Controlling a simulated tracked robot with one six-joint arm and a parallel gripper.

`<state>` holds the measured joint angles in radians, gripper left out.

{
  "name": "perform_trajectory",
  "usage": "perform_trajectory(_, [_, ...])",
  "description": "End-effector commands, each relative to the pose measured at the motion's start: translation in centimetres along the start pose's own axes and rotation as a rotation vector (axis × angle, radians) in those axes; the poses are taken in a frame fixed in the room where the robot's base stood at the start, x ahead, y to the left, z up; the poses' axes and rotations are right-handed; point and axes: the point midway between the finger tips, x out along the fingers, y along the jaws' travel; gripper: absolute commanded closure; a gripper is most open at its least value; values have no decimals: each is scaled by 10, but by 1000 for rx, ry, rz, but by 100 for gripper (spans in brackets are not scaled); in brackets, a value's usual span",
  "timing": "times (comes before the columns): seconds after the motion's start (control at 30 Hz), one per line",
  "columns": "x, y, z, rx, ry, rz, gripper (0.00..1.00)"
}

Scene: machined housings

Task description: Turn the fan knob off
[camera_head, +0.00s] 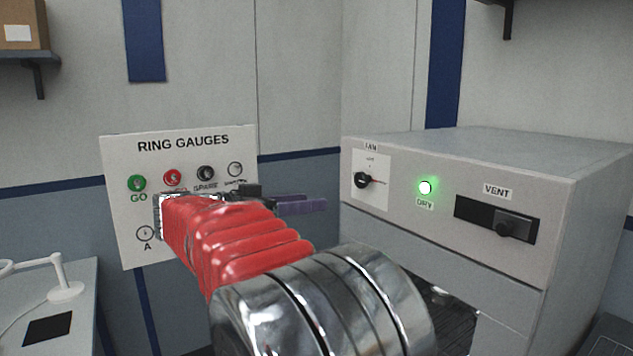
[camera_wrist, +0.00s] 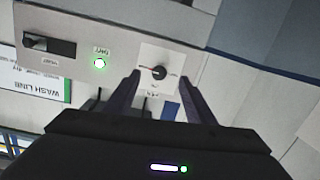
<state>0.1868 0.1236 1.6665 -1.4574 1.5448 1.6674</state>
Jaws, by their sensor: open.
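The fan knob (camera_head: 363,180) is a small black dial on a white plate at the left of the grey cabinet's front (camera_head: 400,228). Its red pointer points right in the head view. In the wrist view the knob (camera_wrist: 158,72) appears upside down, between and beyond my fingertips. My gripper (camera_head: 304,203) is open, with purple fingers, left of the cabinet front in the head view. In the wrist view my gripper (camera_wrist: 160,76) has its two fingers spread apart with nothing held between them. The fingers appear apart from the knob; the exact gap is unclear.
A lit green DRY lamp (camera_head: 425,188) and a black VENT slider (camera_head: 514,227) sit right of the knob on the same panel. A RING GAUGES board (camera_head: 128,225) hangs behind my arm. A desk with a white lamp (camera_head: 66,290) is at lower left.

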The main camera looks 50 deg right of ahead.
Motion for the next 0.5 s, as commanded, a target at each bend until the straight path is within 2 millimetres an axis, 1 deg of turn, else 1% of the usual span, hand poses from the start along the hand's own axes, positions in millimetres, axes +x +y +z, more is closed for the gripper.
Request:
perform_trajectory(0.03, [3, -5, -7, 37, 37, 18, 50])
perform_trajectory(0.1, [5, -10, -16, 83, 79, 34, 50])
perform_trajectory(0.2, [6, -12, -23, 119, 111, 44, 50])
perform_trajectory(0.5, [7, -12, -25, 125, 116, 45, 50])
